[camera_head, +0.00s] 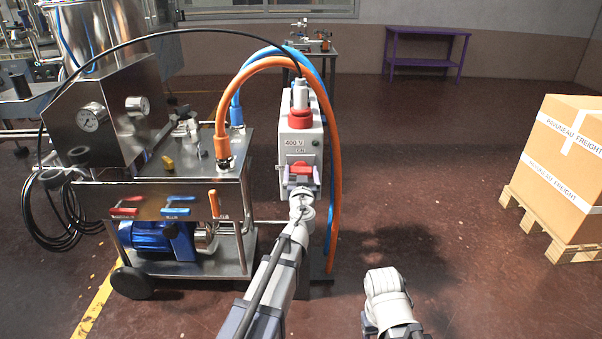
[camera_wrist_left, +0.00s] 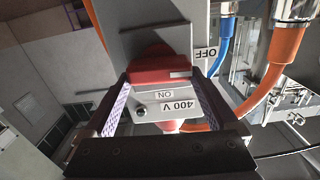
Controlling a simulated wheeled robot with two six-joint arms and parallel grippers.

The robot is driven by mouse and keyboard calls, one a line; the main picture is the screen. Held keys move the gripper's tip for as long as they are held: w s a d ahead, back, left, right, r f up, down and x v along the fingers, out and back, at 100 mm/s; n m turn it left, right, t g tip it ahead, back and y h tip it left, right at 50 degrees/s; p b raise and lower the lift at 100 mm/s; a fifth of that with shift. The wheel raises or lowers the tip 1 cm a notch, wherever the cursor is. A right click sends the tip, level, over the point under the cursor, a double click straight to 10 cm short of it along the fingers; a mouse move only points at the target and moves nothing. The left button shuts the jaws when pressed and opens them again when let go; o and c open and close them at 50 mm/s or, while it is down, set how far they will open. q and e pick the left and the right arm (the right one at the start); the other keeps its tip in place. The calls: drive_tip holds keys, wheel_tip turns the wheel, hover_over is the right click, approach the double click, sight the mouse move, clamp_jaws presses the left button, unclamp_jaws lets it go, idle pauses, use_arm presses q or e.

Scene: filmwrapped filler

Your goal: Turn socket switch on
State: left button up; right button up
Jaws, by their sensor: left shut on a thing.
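The grey-white socket box (camera_head: 296,145), labelled 400 V and ON, stands upright beside the steel cart. Its red switch handle (camera_head: 302,168) is on the front, below the ON label. My left gripper (camera_head: 302,174) is at this handle, with a finger on either side. The left wrist view shows the box upside down, with the red handle (camera_wrist_left: 158,68) between the fingers of my left gripper (camera_wrist_left: 163,88), shut on it. The handle lies level, its white mark on the side toward the OFF label (camera_wrist_left: 205,54). Only a rounded white link of my right arm shows; its gripper is out of view.
The steel cart (camera_head: 165,195) stands left. A taped carton (camera_head: 565,165) on a pallet stands right. Floor between is clear.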

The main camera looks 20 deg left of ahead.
use_arm(q)
drive_tip(key=m, duration=0.3)
drive_tip(key=shift+d+m, duration=0.15)
drive_tip(key=shift+m, duration=0.25)
drive_tip(key=m, duration=0.4)
drive_tip(key=shift+d+f+m, duration=0.15)
drive_tip(key=shift+d+m, duration=0.05)
drive_tip(key=shift+m, duration=0.1)
drive_tip(key=shift+w+d+f+m+b, duration=0.1)
drive_tip(key=shift+m+b, duration=0.05)
drive_tip(key=shift+m, duration=1.3)
drive_tip(key=shift+s+f+m+b, duration=0.1)
drive_tip(key=shift+f+m+b, duration=0.1)
drive_tip(key=shift+m, duration=1.3)
drive_tip(key=shift+w+d+f+m+b, duration=0.1)
drive_tip(key=shift+m+b, duration=0.05)
drive_tip(key=shift+m, duration=1.3)
drive_tip(key=o, duration=1)
